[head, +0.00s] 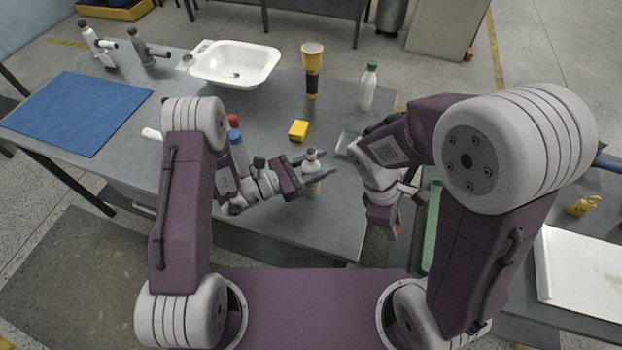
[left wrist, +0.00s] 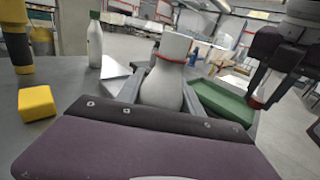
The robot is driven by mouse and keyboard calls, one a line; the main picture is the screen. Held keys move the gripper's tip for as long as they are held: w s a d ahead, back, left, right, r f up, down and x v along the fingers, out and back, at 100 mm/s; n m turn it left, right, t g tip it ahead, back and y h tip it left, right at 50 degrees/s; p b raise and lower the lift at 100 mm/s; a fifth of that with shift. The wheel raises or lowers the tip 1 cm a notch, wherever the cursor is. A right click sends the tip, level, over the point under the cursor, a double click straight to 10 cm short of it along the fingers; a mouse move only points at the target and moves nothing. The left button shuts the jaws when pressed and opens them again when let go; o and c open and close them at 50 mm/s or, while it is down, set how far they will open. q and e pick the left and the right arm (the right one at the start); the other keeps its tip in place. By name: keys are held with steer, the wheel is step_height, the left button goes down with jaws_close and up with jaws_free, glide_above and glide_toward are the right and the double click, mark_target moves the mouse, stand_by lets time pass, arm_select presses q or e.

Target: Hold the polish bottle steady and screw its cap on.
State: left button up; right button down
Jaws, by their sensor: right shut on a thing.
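The polish bottle (head: 311,158) stands upright on the grey table near its front edge. In the left wrist view the bottle (left wrist: 165,88) shows a pale body, a red ring and a pale top. My left gripper (head: 318,170) is open around it, one finger on each side; whether a finger touches it I cannot tell. My right gripper (head: 388,225) points down to the right of the bottle, past the table's front corner. It is shut on a small red-edged piece, likely the cap (left wrist: 257,100), mostly hidden by the fingers.
A yellow block (head: 298,130), a yellow-black flashlight (head: 312,70) and a green-capped bottle (head: 368,86) stand behind. Red- and blue-capped bottles (head: 238,150) are close to my left arm. A green tray (head: 431,228) lies right of my right gripper. A white sink (head: 235,64) is at the back.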

arm_select(q)
jaws_close()
steer(key=shift+r, duration=0.15)
